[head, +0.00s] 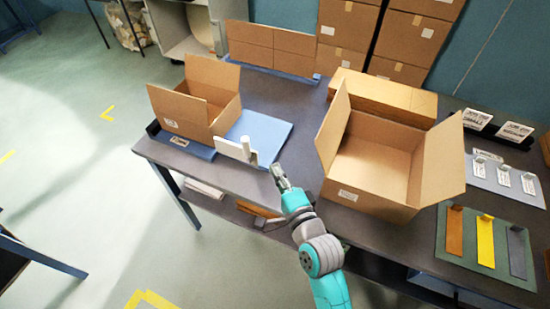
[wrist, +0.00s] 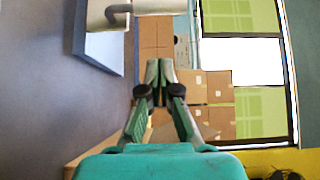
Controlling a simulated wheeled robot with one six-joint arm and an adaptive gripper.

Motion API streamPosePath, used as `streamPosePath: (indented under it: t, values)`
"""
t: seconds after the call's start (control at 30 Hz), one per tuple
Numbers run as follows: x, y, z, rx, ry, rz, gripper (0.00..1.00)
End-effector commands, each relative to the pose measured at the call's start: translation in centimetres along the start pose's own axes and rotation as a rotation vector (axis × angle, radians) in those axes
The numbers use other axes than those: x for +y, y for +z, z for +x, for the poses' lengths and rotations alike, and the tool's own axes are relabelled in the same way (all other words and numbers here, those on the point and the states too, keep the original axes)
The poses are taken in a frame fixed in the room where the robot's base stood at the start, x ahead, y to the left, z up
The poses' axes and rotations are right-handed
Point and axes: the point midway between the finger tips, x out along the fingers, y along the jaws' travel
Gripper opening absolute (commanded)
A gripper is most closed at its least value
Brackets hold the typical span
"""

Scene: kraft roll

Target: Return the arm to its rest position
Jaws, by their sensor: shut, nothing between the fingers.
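My arm is teal and grey and reaches up from the bottom of the head view to the front edge of the dark table (head: 295,125). My gripper (head: 278,170) is at its end, near that edge. In the wrist view my gripper (wrist: 158,70) has its fingertips together, with nothing between them. A white piece with an upright post (head: 243,151) stands just to the upper left of the gripper in the head view, apart from it as far as I can tell.
An open small box (head: 198,105) stands at the left, beside a blue mat (head: 262,133). A larger open box (head: 372,172) stands right of my gripper. Colored strips lie on a green board (head: 455,262) at the right. Stacked cartons (head: 345,25) stand behind. Open floor (head: 60,180) lies left.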

Motion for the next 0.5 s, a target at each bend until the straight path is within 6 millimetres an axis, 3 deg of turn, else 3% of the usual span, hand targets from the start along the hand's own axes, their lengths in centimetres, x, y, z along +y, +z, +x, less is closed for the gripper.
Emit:
streamPosePath:
  t: [0.33,0.5]
  values:
    - [0.3,-0.1,-0.7,0.005,0.004,-0.01,0.0]
    - [2.6,-1.3,-4.2,0.051,0.035,-0.108,0.0]
